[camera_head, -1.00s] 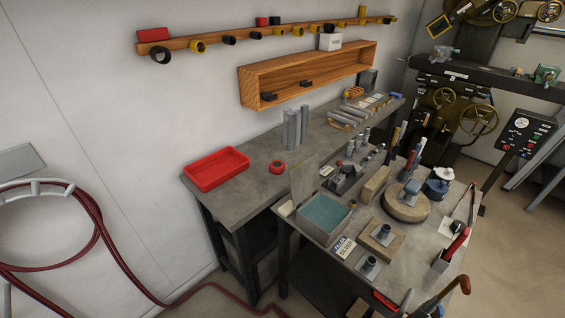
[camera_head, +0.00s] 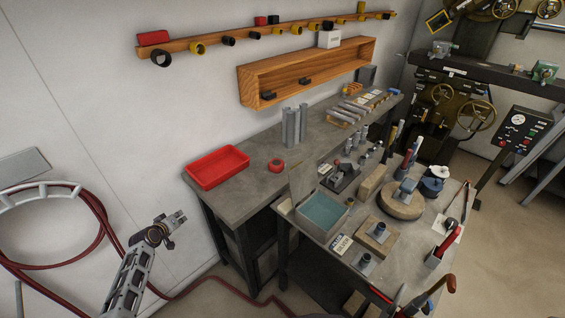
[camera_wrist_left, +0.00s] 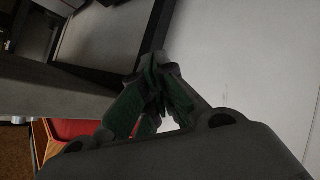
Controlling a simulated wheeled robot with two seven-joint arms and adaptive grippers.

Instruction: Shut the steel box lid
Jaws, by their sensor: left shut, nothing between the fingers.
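The steel box (camera_head: 322,217) stands near the left corner of the front bench, with a teal inside. Its lid (camera_head: 302,178) stands up, open, along the box's back-left side. My left gripper (camera_head: 181,216) is in the air to the left of the benches, well apart from the box and lid. In the left wrist view, its fingers (camera_wrist_left: 155,85) are together with nothing between them. The box and lid cannot be made out in the left wrist view. My right gripper is not in view.
A red tray (camera_head: 217,168) and metal cylinders (camera_head: 293,126) are on the rear bench (camera_head: 262,185). Wooden blocks (camera_head: 377,236), a round wooden base (camera_head: 402,200) and several tools crowd the front bench right of the box. The air between my left gripper and the box looks clear.

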